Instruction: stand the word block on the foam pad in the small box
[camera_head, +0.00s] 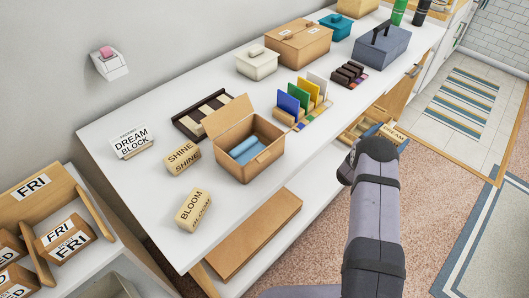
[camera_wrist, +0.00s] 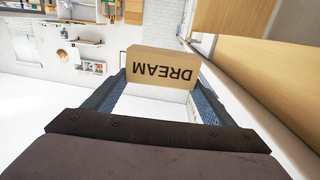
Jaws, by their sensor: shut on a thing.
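The tan word block reading DREAM (camera_wrist: 163,72) is held between the two fingers of my gripper (camera_wrist: 162,86), its lettering upside down in the wrist view. In the head view the DREAM block (camera_head: 394,132) shows small beyond my arm, off the front edge of the table; the arm hides most of my gripper. The small box (camera_head: 262,162) is an open cardboard box on the table, left of my gripper, with its lid flap raised at the back. The blue foam pad (camera_head: 245,148) lies inside it, with no block on it.
Blocks reading SHINE (camera_head: 181,157) and BLOOM (camera_head: 193,208) lie left of the box. A DREAM BLOCK sign (camera_head: 131,144) stands behind them. A rack of coloured cards (camera_head: 303,104) stands right of the box. A dark tray (camera_head: 202,116) is behind it. The near-left table corner is clear.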

